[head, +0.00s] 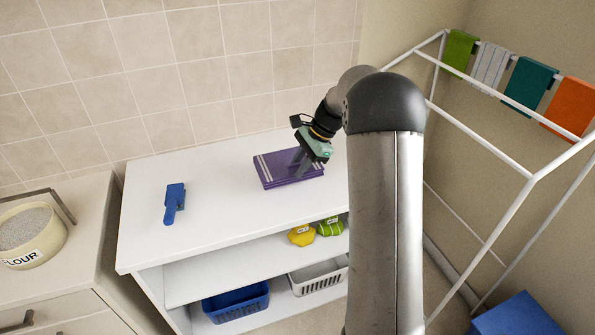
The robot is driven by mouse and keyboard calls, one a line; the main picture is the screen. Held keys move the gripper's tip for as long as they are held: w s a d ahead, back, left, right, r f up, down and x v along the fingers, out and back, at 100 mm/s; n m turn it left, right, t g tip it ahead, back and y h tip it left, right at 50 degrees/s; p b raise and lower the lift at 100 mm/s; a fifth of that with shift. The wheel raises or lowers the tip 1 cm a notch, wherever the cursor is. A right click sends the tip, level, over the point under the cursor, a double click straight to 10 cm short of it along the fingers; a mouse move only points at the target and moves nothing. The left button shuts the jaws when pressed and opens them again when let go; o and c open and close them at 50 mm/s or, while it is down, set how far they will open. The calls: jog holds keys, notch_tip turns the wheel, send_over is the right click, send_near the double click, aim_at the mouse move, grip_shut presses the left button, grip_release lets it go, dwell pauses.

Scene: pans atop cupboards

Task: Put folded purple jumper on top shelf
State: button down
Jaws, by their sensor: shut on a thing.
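The folded purple jumper (275,174) has pale stripes at its ends. It is at the top surface of the white shelf unit (225,215), towards the back right. My gripper (302,163) comes down from the upper right and is shut on the jumper's right part. The fingertips are partly hidden against the jumper. I cannot tell whether the jumper rests fully on the surface or is slightly raised.
A blue brush-like tool (174,202) lies on the top's left. Yellow (301,235) and green (330,227) items sit on the shelf below, with blue (236,303) and grey (318,280) baskets lower. A white drying rack (485,150) stands right. Free room lies between tool and jumper.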

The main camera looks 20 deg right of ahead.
jog(key=shift+w+f, duration=0.7)
jog(key=shift+f, duration=0.1)
jog(key=shift+w+f+p, duration=0.1)
jog(key=shift+f+p, duration=0.55)
jog(key=shift+f, duration=0.95)
jog(key=shift+f, duration=0.2)
jog(key=c, duration=1.2)
grip_release()
